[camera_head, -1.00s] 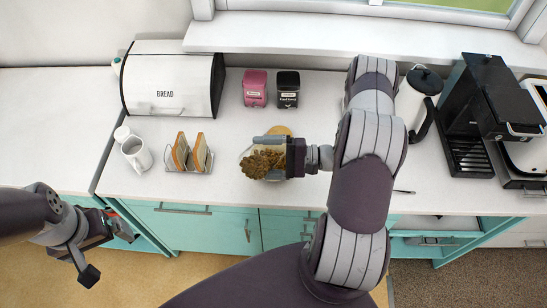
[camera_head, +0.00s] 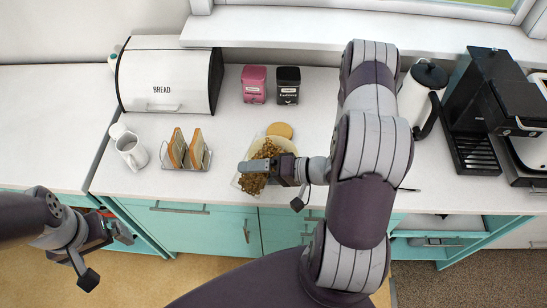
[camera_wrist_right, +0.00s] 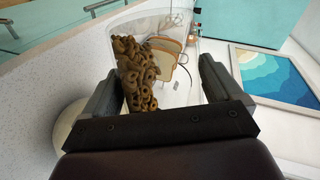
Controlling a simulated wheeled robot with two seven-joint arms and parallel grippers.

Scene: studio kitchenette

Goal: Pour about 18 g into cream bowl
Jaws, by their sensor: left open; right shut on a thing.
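My right gripper (camera_head: 264,168) is shut on a clear container (camera_wrist_right: 187,92) of brown ring-shaped cereal (camera_head: 262,153). The container is tilted above the counter, with the cereal heaped along one side in the right wrist view (camera_wrist_right: 137,75). The cream bowl (camera_head: 285,144) is partly hidden behind the container and gripper; its pale rim also shows at the lower left of the right wrist view (camera_wrist_right: 66,122). I cannot tell whether any cereal is in the bowl. My left gripper (camera_head: 103,255) is open and empty, low in front of the cabinets.
A round tan lid or board (camera_head: 280,130) lies just behind the bowl. A toast rack (camera_head: 187,154), white mug (camera_head: 131,153) and bread bin (camera_head: 170,77) stand left. Pink (camera_head: 254,85) and black (camera_head: 288,86) tins stand behind. A kettle (camera_head: 421,92) and coffee machine (camera_head: 490,110) are right.

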